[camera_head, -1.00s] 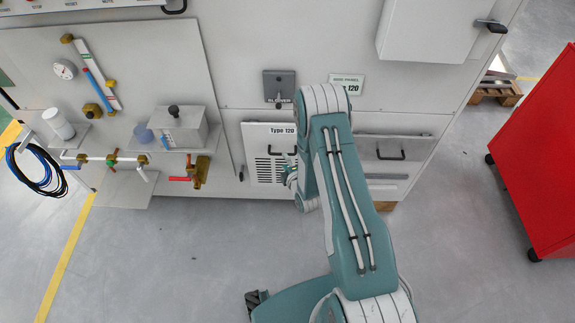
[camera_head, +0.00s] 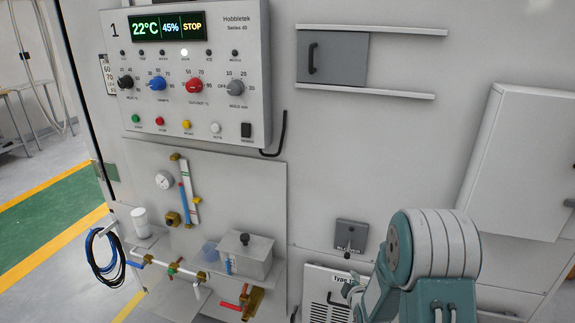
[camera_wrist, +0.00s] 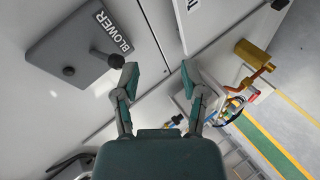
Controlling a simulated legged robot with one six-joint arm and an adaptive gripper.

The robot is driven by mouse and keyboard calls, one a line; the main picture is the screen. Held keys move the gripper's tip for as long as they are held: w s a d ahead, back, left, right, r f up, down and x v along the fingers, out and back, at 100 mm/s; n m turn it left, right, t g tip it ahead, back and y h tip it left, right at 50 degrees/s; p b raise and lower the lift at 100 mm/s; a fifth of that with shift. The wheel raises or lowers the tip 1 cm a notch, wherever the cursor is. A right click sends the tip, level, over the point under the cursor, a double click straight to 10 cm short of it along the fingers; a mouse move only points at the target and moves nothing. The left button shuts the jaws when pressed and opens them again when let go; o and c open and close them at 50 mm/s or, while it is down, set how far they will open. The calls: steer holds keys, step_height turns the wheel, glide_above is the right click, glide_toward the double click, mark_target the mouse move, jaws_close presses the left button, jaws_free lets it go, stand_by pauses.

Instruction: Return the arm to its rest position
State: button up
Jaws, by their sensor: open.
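My arm shows at the lower right of the head view, its elbow (camera_head: 440,245) in front of the white chamber wall. My gripper (camera_wrist: 160,74) is open in the wrist view, with two separate fingers and nothing between them. In the head view my gripper is mostly hidden behind the arm. The grey BLOWER switch plate (camera_wrist: 85,45) with its black knob lies left of the fingers in the wrist view, apart from them as far as I can tell. The same BLOWER plate (camera_head: 351,236) shows left of my elbow in the head view.
A control panel (camera_head: 190,107) with display and knobs projects at the upper left. Pipes and valves (camera_head: 185,271) stick out at the lower left, beside a grey box (camera_head: 245,258). A white cabinet (camera_head: 525,160) projects at the right. A vented Type 120 panel (camera_head: 325,295) sits below the BLOWER plate.

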steer(key=s+r+m+g, duration=0.25)
steer(key=s+r, duration=0.25)
steer(key=r, duration=0.4)
steer(key=s+r+m+g, duration=0.1)
steer(key=s+r+m, duration=0.35)
steer(key=r, duration=0.45)
steer(key=s+a+r+m+g, duration=0.1)
steer(key=s+r+m, duration=0.2)
steer(key=s, duration=0.8)
steer(key=s+a+r+m+g, duration=0.2)
steer(key=s+r, duration=0.4)
steer(key=s, duration=0.6)
steer(key=shift+s+m, duration=0.3)
steer(key=shift+m, duration=0.5)
steer(key=shift+g, duration=0.25)
steer(key=shift+c, duration=0.2)
